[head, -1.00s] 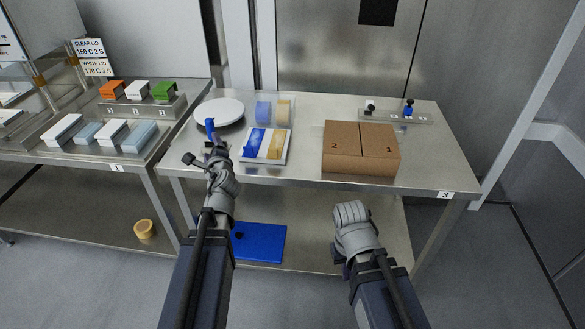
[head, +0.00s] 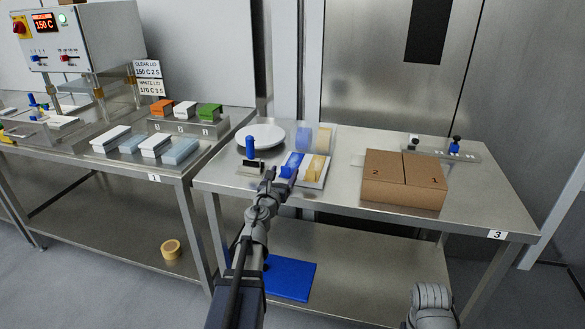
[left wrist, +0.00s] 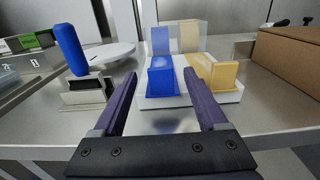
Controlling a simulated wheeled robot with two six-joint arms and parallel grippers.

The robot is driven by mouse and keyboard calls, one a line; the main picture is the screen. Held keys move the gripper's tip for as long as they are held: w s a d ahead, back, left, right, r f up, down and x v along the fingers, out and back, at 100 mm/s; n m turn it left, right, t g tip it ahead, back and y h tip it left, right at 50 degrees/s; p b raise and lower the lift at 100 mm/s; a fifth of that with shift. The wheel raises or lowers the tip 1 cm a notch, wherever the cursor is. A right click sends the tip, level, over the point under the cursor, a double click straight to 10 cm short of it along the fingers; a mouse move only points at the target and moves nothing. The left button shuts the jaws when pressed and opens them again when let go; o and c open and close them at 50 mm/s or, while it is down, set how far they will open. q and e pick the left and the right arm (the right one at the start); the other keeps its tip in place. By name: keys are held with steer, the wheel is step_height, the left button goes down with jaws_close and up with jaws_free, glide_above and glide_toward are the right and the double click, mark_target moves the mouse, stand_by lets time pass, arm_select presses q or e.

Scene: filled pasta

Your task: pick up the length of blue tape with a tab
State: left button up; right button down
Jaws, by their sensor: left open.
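The blue tape (head: 290,168) lies on a white board (head: 316,183) beside a yellow strip (head: 315,167). In the left wrist view, the blue tape (left wrist: 165,80) shows a raised, upright near end, which looks like its tab. My left gripper (head: 280,178) is open and empty at the near left of the board. In the left wrist view, its fingers (left wrist: 160,78) point towards the blue tape, one to each side of it in the picture. I cannot tell how far off it is. My right gripper (head: 432,302) is low at the bottom right, its jaws unclear.
A blue-handled tool (left wrist: 70,50) stands on a metal block just left of my left gripper. A white plate (head: 262,135) lies behind it. A clear panel (head: 330,130) stands behind the board. A brown box (head: 403,181) is to the right, with bare table between.

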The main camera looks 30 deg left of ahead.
mark_target(289, 162)
arm_select(q)
steer(key=shift+w+a+r, duration=0.15)
steer(key=shift+w+r, duration=0.05)
steer(key=shift+w, duration=0.3)
steer(key=x, duration=0.3)
steer(key=p+x, duration=0.1)
steer(key=shift+w+r, duration=0.3)
steer(key=shift+w, duration=0.05)
steer(key=shift+s, duration=0.1)
jaws_close()
